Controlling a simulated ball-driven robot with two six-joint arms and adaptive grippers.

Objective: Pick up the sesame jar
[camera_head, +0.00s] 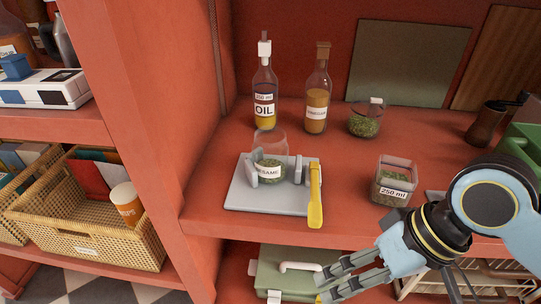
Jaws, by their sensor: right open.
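The sesame jar (271,169) is a clear glass jar with a white label and green contents in its lower part. It stands upright on a grey plate (250,202) with raised grey blocks around it, which partly cover its lower sides. My right gripper (320,285) is at the lower right, in front of and below the shelf edge, with its fingers pointing left. It is open and empty, apart from the jar. My left gripper is not in view.
A yellow-handled utensil (315,197) lies on the plate's right side. An oil bottle (265,92), a second bottle (316,96) and a green-filled glass container (364,121) stand behind. A square 250 ml jar (393,181) stands right. A shelf divider (180,120) rises at left.

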